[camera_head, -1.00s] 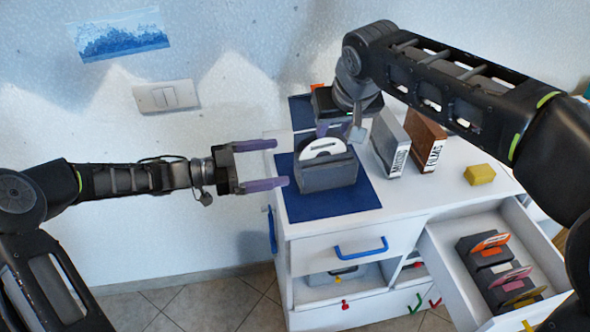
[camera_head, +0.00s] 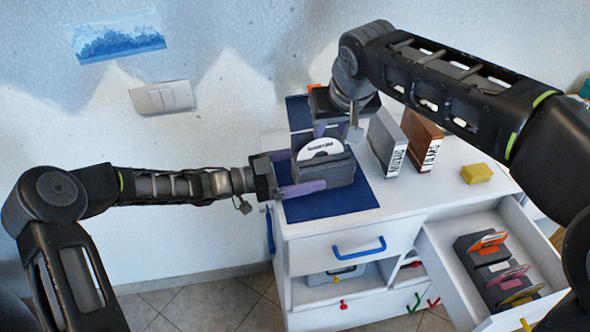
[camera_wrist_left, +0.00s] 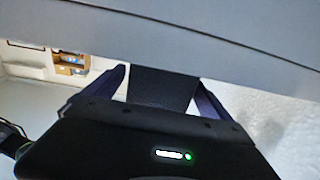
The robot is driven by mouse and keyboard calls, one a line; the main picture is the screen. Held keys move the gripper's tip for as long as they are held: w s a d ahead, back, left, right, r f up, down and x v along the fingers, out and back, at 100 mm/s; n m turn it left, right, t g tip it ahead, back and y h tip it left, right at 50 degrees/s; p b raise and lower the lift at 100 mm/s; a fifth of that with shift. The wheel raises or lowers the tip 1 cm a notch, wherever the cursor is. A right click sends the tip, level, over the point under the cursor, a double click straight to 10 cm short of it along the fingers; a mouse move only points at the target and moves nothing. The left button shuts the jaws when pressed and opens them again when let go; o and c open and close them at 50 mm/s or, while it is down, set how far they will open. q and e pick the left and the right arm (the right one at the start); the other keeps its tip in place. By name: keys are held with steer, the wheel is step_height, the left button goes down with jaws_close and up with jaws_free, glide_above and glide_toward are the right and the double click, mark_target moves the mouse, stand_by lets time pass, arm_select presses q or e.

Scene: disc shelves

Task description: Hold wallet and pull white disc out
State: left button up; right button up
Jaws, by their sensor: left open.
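The dark grey wallet (camera_head: 338,174) stands on a blue mat (camera_head: 345,198) on the white cabinet top. The white disc (camera_head: 321,149) stands upright in it, its upper part showing above the wallet. My left gripper (camera_head: 298,172) is open at the wallet's left end, with its near finger along the front and its far finger partly hidden behind. In the left wrist view its purple fingers (camera_wrist_left: 158,95) are spread with a dark surface between them. My right gripper (camera_head: 325,131) hangs just above and behind the disc. Its fingertips are partly hidden, and contact with the disc is unclear.
Two upright cases, one grey (camera_head: 387,143) and one brown (camera_head: 421,139), stand to the right of the wallet. A yellow block (camera_head: 476,173) lies further right. An open drawer (camera_head: 455,280) at lower right holds a rack of coloured discs (camera_head: 495,268).

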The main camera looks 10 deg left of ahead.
mark_target(324, 165)
arm_select(q)
steer(key=shift+x, duration=2.35)
steer(key=c, duration=1.5)
steer(key=o, duration=1.5)
steer(key=shift+a, duration=0.1)
